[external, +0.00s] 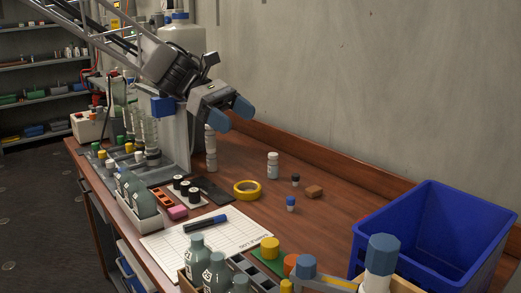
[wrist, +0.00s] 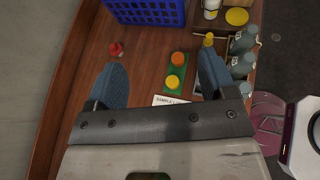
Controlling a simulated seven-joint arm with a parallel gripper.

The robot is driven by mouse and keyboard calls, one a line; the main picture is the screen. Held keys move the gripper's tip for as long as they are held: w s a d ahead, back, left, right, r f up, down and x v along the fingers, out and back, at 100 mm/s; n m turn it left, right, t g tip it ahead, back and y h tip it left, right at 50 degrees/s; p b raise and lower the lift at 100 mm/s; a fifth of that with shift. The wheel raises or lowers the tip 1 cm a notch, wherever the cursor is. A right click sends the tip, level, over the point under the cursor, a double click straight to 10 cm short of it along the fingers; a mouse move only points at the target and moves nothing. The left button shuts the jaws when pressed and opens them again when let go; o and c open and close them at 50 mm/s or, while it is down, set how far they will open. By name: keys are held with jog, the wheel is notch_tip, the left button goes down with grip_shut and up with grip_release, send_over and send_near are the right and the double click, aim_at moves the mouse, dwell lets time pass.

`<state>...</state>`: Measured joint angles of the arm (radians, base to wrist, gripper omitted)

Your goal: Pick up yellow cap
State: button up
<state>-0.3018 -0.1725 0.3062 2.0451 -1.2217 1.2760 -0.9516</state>
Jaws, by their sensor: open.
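A yellow cap (external: 270,247) sits on a green block near the front of the bench in the external view, next to an orange cap (external: 290,262). In the wrist view the yellow cap (wrist: 173,83) is on the same green block (wrist: 167,72), between my fingers in the picture, with the orange cap (wrist: 177,58) just above it. My gripper (external: 231,116) is open and empty, high above the bench toward the back. Its blue fingers are wide apart in the wrist view (wrist: 162,80). Nothing hides the cap in the wrist view.
A blue crate (external: 430,235) stands at the right. Grey-green bottles (external: 197,252) stand at the front. Bare wood shows right of centre.

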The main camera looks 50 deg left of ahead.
jog(key=w+n, duration=0.1)
send_near(264, 240)
jog(key=shift+w+d+f+h, duration=0.15)
jog(key=shift+d+f, duration=0.25)
jog(key=shift+d, duration=0.2)
jog(key=shift+w+d+f+h, duration=0.15)
jog(key=shift+d+f, duration=0.25)
jog(key=shift+d, duration=0.2)
jog(key=shift+d, duration=0.1)
jog(key=shift+x, duration=1.25)
jog(key=shift+w, duration=0.1)
jog(key=shift+x, duration=2.55)
